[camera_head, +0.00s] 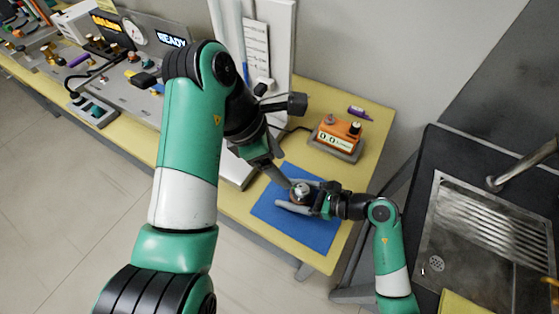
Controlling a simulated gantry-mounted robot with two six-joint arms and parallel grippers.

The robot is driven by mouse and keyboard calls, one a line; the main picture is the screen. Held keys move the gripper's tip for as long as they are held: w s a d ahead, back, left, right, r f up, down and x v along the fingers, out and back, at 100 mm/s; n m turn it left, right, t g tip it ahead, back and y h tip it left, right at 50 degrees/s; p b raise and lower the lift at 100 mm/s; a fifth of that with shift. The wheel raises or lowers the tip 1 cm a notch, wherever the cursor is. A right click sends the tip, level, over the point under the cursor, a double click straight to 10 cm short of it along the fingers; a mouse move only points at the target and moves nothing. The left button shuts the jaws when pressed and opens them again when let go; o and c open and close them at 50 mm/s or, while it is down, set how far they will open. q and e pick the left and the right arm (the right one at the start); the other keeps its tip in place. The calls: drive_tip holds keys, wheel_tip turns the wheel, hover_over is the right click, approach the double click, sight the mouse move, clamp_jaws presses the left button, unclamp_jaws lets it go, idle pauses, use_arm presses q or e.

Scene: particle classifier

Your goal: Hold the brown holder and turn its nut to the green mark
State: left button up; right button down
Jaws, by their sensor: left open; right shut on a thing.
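The brown holder (296,198) stands on the blue mat (318,233), small and partly hidden by the grippers. A pale metallic nut (301,188) shows on its top. My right gripper (302,198) comes in from the right, low over the mat, and is shut on the holder with its grey fingers on either side. My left gripper (283,175) is open and points down towards the nut from the upper left, its fingertips close to it. I cannot tell whether they touch it. The green mark is too small or hidden to make out.
An orange device with a display (337,137) sits behind the mat, with a purple item (360,113) beyond it. A white stand (268,45) rises behind my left arm. A metal sink (490,235) is at the right. Instruments crowd the yellow bench at the left.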

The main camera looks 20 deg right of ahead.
unclamp_jaws()
drive_tip(key=shift+d, duration=0.1)
drive_tip(key=v, duration=1.2)
drive_tip(key=shift+a+r, duration=0.15)
drive_tip(key=shift+a, duration=0.05)
